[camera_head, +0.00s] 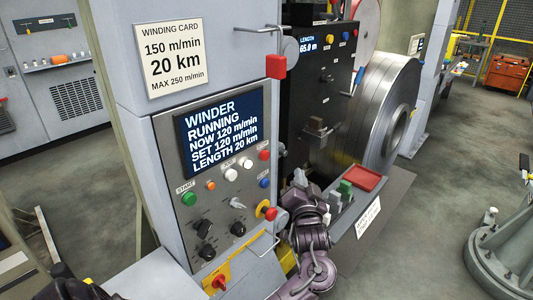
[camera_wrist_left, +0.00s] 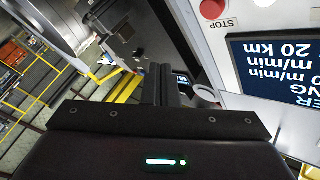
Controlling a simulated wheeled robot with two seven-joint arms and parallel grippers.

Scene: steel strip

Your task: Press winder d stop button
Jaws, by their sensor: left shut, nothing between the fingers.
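The grey winder panel has a dark screen (camera_head: 222,130) reading "WINDER RUNNING", 120 m/min and length 20 km. A red button (camera_head: 264,155) sits right of the screen's lower edge; in the left wrist view the red button (camera_wrist_left: 212,9) shows upside down beside the word STOP. My left gripper (camera_head: 299,178) is right of the panel, below and to the right of the red button, apart from it. Its fingers (camera_wrist_left: 160,82) are shut and empty. My right gripper is not in view.
A green start button (camera_head: 189,199), white buttons (camera_head: 231,175), a blue button (camera_head: 264,183) and a red-and-yellow emergency knob (camera_head: 270,213) share the panel. A red block (camera_head: 276,66) hangs above. A steel coil (camera_head: 385,110) and a red tray (camera_head: 362,178) stand right.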

